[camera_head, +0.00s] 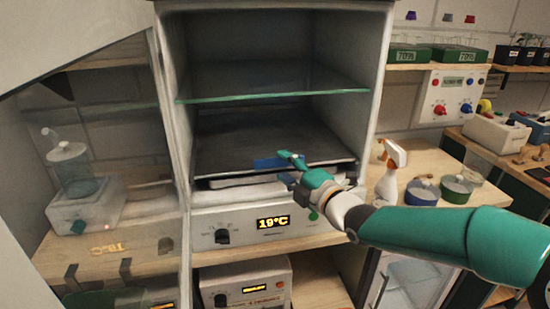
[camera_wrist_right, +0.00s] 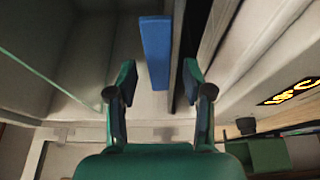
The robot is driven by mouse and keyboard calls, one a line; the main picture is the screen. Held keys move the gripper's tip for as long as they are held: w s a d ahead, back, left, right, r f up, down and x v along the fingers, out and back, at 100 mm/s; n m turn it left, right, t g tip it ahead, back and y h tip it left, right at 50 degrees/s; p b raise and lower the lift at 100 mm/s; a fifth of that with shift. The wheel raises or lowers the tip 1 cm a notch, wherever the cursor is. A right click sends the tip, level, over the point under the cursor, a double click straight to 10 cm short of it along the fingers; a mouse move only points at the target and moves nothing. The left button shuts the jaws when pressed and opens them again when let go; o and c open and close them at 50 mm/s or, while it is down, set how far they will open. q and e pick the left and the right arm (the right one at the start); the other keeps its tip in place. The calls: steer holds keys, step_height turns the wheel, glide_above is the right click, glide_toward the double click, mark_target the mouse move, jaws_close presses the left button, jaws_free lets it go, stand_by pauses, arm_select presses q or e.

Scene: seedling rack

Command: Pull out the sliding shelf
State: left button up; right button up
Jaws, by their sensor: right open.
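The sliding shelf (camera_head: 225,148) lies dark and flat at the bottom of the open cabinet. A blue strip (camera_head: 268,163) is on its front part, and the strip also shows in the right wrist view (camera_wrist_right: 155,50). My right gripper (camera_head: 291,167) is open at the cabinet's front, by the right end of the strip. In the right wrist view its fingers (camera_wrist_right: 158,80) stand apart, with the strip's near end appearing between the tips. I cannot tell if either finger touches it. My left gripper is not in view.
A glass shelf (camera_head: 275,84) spans the cabinet above. A transparent door (camera_head: 105,160) stands open at the left, with reflections in it. Below is a control panel reading 19°C (camera_head: 273,222). A spray bottle (camera_head: 391,170) and round tubs (camera_head: 423,191) stand on the right bench.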

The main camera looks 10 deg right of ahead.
mark_target(280, 164)
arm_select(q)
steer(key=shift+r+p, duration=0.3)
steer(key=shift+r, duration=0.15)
arm_select(e)
steer(key=shift+x, duration=1.5)
